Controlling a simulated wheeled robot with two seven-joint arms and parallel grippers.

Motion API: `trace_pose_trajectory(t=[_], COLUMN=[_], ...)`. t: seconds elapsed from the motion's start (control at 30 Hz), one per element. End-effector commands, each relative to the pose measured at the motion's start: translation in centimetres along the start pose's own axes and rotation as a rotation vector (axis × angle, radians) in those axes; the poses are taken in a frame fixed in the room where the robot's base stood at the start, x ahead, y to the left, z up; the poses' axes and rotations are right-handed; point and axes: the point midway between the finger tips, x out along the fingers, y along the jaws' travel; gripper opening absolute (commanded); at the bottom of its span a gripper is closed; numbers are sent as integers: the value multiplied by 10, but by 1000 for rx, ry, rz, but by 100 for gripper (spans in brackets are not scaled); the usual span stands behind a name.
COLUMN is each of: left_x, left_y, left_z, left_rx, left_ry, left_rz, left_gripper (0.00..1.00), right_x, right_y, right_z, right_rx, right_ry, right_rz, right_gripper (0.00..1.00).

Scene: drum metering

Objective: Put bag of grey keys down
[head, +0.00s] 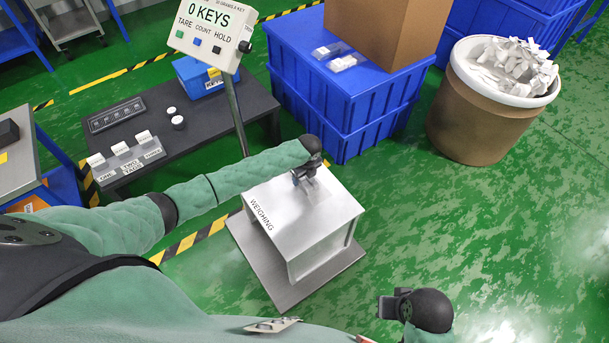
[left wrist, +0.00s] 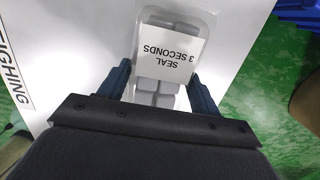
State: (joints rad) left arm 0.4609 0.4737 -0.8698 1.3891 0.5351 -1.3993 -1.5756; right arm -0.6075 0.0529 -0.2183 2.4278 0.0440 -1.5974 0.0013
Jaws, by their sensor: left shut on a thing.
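The bag of grey keys (left wrist: 158,92) is a clear bag with grey keycaps inside and a white label reading "SEAL 3 SECONDS". My left gripper (left wrist: 160,85) is shut on it, with one finger on each side. In the head view my left gripper (head: 308,174) is over the top of the white weighing stand (head: 268,218), and the bag shows only as a faint clear patch there. I cannot tell whether the bag touches the stand's top. My right gripper (head: 390,306) is low at the bottom right, away from the stand; its jaws are too unclear to read.
A display (head: 215,32) on a pole reads "0 KEYS". A dark low table (head: 205,125) with labelled blocks stands at left. Stacked blue crates (head: 345,105) bear a cardboard box (head: 385,30) and small bags. A brown bin (head: 475,120) holds white pieces. Floor at right is clear.

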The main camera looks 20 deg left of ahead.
Motion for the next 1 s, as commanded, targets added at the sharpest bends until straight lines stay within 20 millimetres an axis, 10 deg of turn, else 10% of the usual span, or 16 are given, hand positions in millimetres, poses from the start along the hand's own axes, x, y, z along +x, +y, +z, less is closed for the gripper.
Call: trace_pose_trajectory(t=[0.27,0.3,0.4,1.0], left_x=[2,2,2,-39], left_y=[0,0,0,-1], left_z=[0,0,0,1], left_rx=[0,0,0,1], left_ry=[0,0,0,-1], left_rz=[0,0,0,-4], left_gripper=[37,71,85,85], right_x=[0,0,1,6], right_y=[3,3,3,-4], right_z=[-3,-3,-3,-1], right_rx=[-7,-7,-7,3], right_ry=[8,9,8,11], right_rz=[6,6,5,-12], right_gripper=[0,0,0,0])
